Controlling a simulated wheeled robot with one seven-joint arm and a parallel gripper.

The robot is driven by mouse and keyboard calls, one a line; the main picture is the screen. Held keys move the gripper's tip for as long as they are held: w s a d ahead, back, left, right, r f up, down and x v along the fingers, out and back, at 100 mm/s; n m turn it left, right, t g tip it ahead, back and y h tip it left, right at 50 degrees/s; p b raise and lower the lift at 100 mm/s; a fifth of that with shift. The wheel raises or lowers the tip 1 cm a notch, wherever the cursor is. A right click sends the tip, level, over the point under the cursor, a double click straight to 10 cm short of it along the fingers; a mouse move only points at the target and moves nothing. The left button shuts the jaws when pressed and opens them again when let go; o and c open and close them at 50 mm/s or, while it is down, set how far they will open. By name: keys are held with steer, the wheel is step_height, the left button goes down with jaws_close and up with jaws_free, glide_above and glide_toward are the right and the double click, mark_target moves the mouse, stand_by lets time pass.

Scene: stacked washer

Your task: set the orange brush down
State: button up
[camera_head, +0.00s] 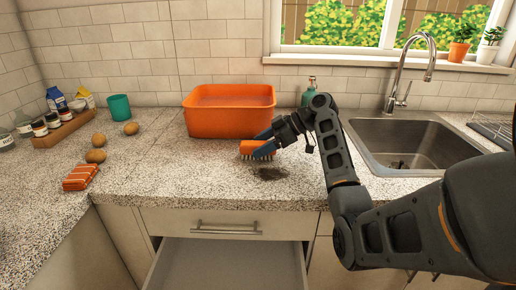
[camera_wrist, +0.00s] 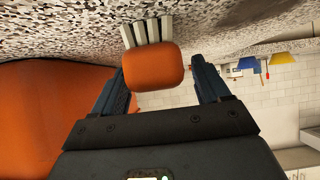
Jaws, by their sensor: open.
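The orange brush (camera_head: 257,148) is on the speckled counter, bristles down, in front of the orange basin and just behind a dark stain (camera_head: 270,173). My gripper (camera_head: 265,142) is at the brush, its fingers low over the counter. In the wrist view the brush (camera_wrist: 153,68) lies between the tips of my open gripper (camera_wrist: 160,78), with its pale bristles against the counter. A gap shows between the brush and the right finger; the left finger is close to the brush, and I cannot tell whether it touches.
The orange basin (camera_head: 228,112) stands close behind my gripper. A soap bottle (camera_head: 309,92) is beside it, and the sink (camera_head: 415,143) lies to the right. Potatoes (camera_head: 96,156), an orange striped cloth (camera_head: 80,177) and a teal cup (camera_head: 119,107) are left. A drawer (camera_head: 228,262) below stands open.

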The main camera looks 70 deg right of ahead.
steer(key=shift+x, duration=0.75)
steer(key=c, duration=1.2)
steer(key=shift+o, duration=0.2)
